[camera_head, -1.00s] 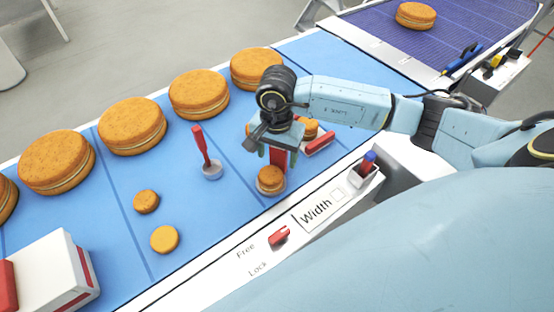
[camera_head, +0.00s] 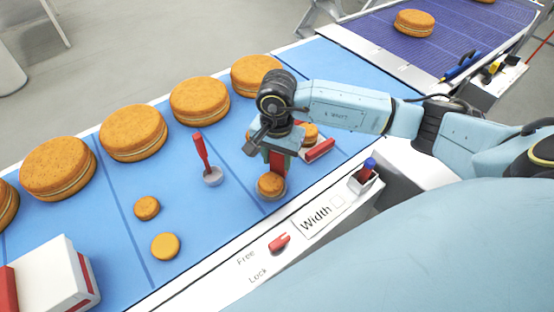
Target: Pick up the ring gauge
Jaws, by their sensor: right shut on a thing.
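The ring gauge (camera_head: 283,192) looks like a grey ring with an upright red handle, standing on the blue belt near its front edge. A small brown filled round (camera_head: 270,184) sits at the ring, apparently inside it; the ring's far side is hidden. My right gripper (camera_head: 277,164) points down over it and is shut on the red handle. The ring still appears to be at belt level, though I cannot tell if it touches. My left gripper is not in view.
Two small rounds (camera_head: 147,208) (camera_head: 165,246) lie further left. Large rounds (camera_head: 133,132) line the back. Another red item (camera_head: 320,150) lies right of the gripper. A white-and-red box (camera_head: 50,278) is front left.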

